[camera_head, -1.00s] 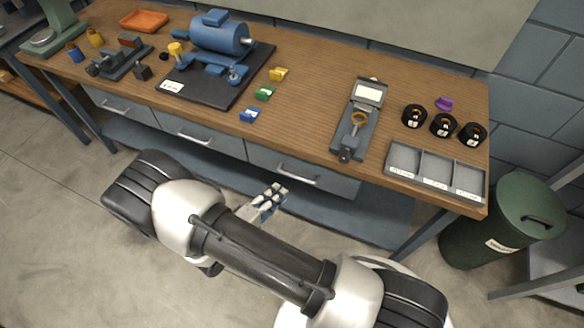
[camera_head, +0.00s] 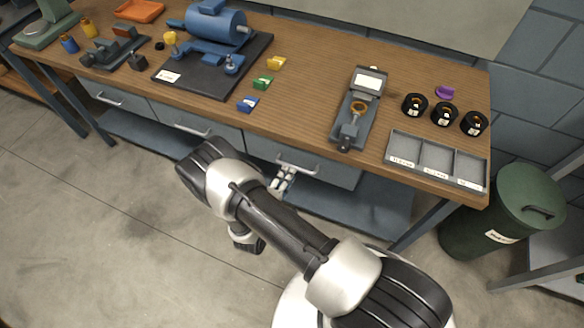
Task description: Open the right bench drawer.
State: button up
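The bench has three grey drawers under its wooden top. The right bench drawer (camera_head: 335,174) looks closed, its front in line with the bench, with a pale bar handle (camera_head: 298,168) near its middle. My gripper (camera_head: 285,176) is just in front of and below the left half of that handle, partly hidden behind my arm. Its fingers are small in view. I cannot tell whether they touch the handle or whether they are open or shut.
The middle drawer (camera_head: 195,124) and left drawer (camera_head: 103,95) look closed. A blue lower shelf (camera_head: 345,208) runs beneath the drawers. A green bin (camera_head: 515,215) stands right of the bench. The floor in front is clear.

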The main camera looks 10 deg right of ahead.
aim_at(292, 166)
jog(key=b+x, duration=0.1)
jog(key=x, duration=0.4)
jog(key=shift+w+d, duration=0.1)
jog(key=shift+w, duration=0.1)
jog(key=shift+c, duration=0.5)
grip_shut()
